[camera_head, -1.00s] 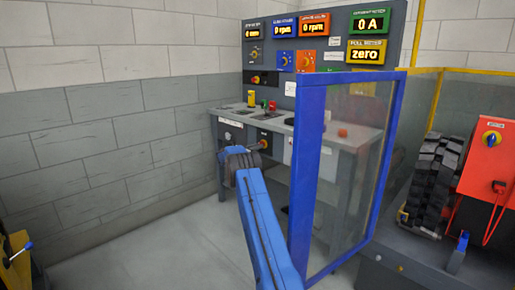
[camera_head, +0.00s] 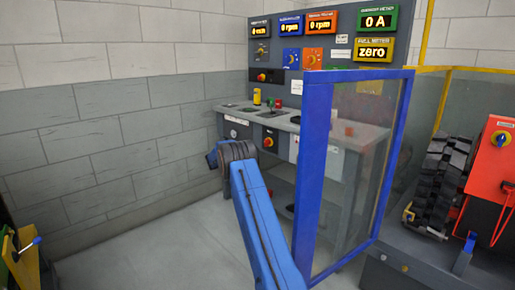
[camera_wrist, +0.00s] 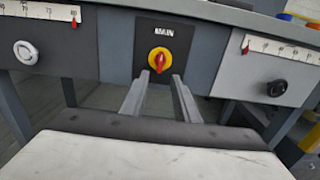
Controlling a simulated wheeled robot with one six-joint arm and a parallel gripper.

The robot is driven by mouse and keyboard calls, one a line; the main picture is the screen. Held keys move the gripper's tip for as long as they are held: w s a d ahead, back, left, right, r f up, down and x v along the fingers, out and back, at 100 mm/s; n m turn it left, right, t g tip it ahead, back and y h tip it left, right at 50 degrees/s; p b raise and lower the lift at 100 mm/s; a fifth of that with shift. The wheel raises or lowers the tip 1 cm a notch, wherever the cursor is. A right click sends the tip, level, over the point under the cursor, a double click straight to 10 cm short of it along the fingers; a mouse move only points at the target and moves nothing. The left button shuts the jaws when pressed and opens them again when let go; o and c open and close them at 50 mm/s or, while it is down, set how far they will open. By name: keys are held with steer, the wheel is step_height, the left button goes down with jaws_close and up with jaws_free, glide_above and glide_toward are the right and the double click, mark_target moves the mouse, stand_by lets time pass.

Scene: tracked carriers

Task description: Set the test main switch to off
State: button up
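The main switch (camera_wrist: 159,60) is a round yellow disc with a red handle, on a black plate labelled MAIN. In the wrist view its red handle stands roughly upright. It also shows on the front of the grey desk in the head view (camera_head: 268,142). My gripper (camera_wrist: 160,77) is open and empty. Its two grey fingers point at the switch, one tip to each side and just below it in the picture. Whether they touch it I cannot tell. In the head view the fingers cannot be made out; my blue arm ends left of the switch.
A white knob (camera_wrist: 25,52) and a black knob (camera_wrist: 277,88) with scales flank the switch plate. Above the desk stands a panel (camera_head: 262,60) with lit displays reading zero. A blue-framed clear screen (camera_head: 312,180) stands right of my arm. Floor at left is clear.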

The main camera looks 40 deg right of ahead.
steer(key=a, duration=0.7)
steer(key=shift+s+a, duration=0.25)
steer(key=shift+s, duration=0.05)
steer(key=shift+r, duration=0.1)
steer(key=s+a+r+m+y, duration=0.3)
steer(key=s+a+r, duration=0.3)
steer(key=s, duration=0.5)
steer(key=s+a+r+m+y, duration=0.3)
steer(key=s+a+r+m, duration=0.1)
steer(key=s+a, duration=0.55)
steer(key=s+a+r+m+y, duration=0.25)
steer(key=s+a+r, duration=0.3)
steer(key=s, duration=0.65)
steer(key=s+a+f+m+t+y, duration=0.1)
steer(key=s+a+f+m+y, duration=0.2)
steer(key=s+a, duration=0.5)
steer(key=s+a+f+m+t+y, duration=0.1)
steer(key=s+a+f+m+y, duration=0.2)
steer(key=s+a, duration=0.6)
steer(key=s+a+f+m+t+y, duration=0.1)
steer(key=s+a+f+m+y, duration=0.2)
steer(key=s+a, duration=0.6)
steer(key=s+f, duration=0.1)
steer(key=s, duration=0.8)
steer(key=shift+s+a+f+t, duration=0.2)
steer(key=shift+s+t, duration=0.05)
steer(key=shift+t, duration=0.05)
